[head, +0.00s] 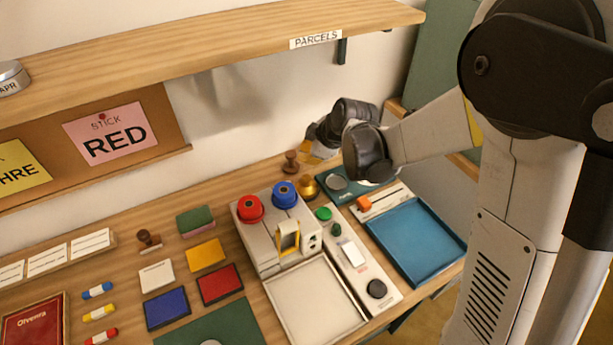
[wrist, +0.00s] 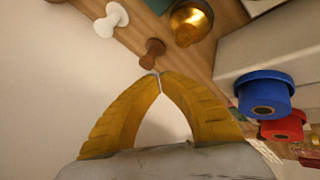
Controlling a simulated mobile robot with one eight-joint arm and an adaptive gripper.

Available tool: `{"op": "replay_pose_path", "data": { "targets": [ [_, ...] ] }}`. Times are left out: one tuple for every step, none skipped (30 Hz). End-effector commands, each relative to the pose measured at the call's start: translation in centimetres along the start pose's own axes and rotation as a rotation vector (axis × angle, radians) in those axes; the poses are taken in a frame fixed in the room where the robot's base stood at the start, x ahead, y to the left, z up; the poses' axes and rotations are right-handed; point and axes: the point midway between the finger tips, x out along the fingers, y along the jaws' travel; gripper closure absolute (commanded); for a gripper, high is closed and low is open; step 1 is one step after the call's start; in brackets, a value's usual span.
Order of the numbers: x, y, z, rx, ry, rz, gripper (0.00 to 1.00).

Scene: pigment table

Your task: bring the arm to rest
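My gripper (wrist: 157,76) shows large in the wrist view. Its two yellow fingers meet at the tips, and nothing shows between them. In the head view my gripper (head: 306,151) is above the back edge of the table (head: 190,262), near the wall, with my dark wrist behind it. A brown wooden stamp (wrist: 152,50) appears just beyond the fingertips in the wrist view; it also stands at the table's back in the head view (head: 290,163). I cannot tell the exact gap between them.
A brass bell (head: 308,187), a dispenser with red (head: 250,208) and blue (head: 285,194) spools, and a blue tray (head: 420,240) are near the arm. The PARCELS shelf (head: 200,55) runs above the table. Ink pads and stamps fill the table's left.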

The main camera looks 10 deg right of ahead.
Motion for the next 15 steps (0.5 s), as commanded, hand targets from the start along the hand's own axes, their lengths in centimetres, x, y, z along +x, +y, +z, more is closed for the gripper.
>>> {"op": "replay_pose_path", "data": {
  "targets": [
    [0.0,0.0,0.0,0.000,0.000,0.000,1.00],
    [0.0,0.0,0.0,0.000,0.000,0.000,1.00],
    [0.0,0.0,0.0,0.000,0.000,0.000,1.00],
    [0.0,0.0,0.0,0.000,0.000,0.000,1.00],
    [0.0,0.0,0.0,0.000,0.000,0.000,1.00],
    [0.0,0.0,0.0,0.000,0.000,0.000,1.00],
    [0.0,0.0,0.0,0.000,0.000,0.000,1.00],
    [0.0,0.0,0.0,0.000,0.000,0.000,1.00],
    [0.0,0.0,0.0,0.000,0.000,0.000,1.00],
    [0.0,0.0,0.0,0.000,0.000,0.000,1.00],
    [0.0,0.0,0.0,0.000,0.000,0.000,1.00],
    [-0.1,0.0,0.0,0.002,0.000,0.000,1.00],
    [-0.2,0.0,0.0,0.006,-0.001,0.001,1.00],
    [-0.5,0.0,0.0,0.014,-0.003,0.002,1.00],
    [-1.1,0.0,0.0,0.031,-0.007,0.004,1.00]
  ]
}}
